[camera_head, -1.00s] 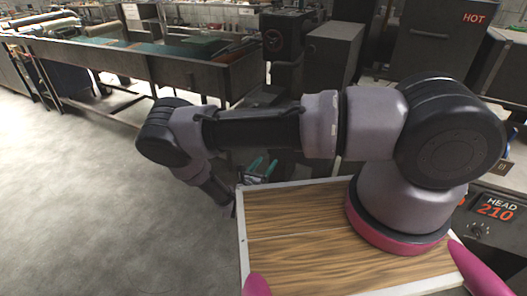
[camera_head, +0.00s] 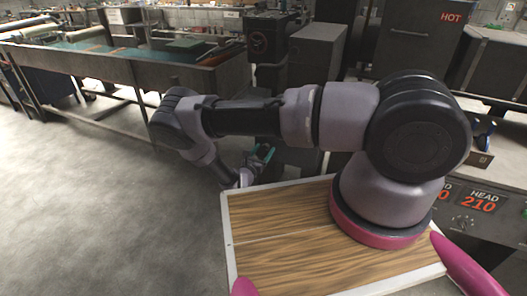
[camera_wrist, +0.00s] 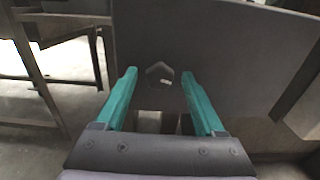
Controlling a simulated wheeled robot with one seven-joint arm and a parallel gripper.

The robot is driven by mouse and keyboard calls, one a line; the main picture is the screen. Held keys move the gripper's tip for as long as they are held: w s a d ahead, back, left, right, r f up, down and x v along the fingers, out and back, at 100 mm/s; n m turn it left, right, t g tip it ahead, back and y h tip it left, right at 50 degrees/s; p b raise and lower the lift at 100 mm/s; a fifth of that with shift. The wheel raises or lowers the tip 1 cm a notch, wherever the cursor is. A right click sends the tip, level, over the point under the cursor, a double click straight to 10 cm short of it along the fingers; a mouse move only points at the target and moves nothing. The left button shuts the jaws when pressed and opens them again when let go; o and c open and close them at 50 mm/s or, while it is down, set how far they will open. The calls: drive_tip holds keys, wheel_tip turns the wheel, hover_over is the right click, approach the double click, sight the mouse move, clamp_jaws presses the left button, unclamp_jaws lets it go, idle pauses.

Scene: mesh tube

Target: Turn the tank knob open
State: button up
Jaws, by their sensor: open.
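My gripper (camera_wrist: 159,88) is open, with its two teal fingers apart and nothing held between them. In the wrist view a small dark hexagonal knob-like part (camera_wrist: 160,70) with a pale mark sits on a dark grey panel (camera_wrist: 220,45). It appears between the fingertips, but I cannot tell how far beyond them it is. I see no tank label on it. In the head view my gripper (camera_head: 262,155) shows beyond the far edge of the wooden top, low in front of dark machinery. The knob-like part cannot be made out there.
A control panel at the right has a HEAD 210 display (camera_head: 478,200) and a small knob (camera_head: 463,222) under it. A long metal bench (camera_head: 120,65) stands at the back left. Dark cabinets (camera_head: 315,60) stand behind my arm. The grey floor at left is clear.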

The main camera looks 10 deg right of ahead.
drive_tip(key=shift+w, duration=0.1)
clamp_jaws()
drive_tip(key=shift+n, duration=1.6)
unclamp_jaws()
drive_tip(key=shift+a, duration=0.1)
drive_tip(key=v, duration=1)
drive_tip(key=shift+s+a, duration=0.15)
drive_tip(key=shift+s, duration=0.2)
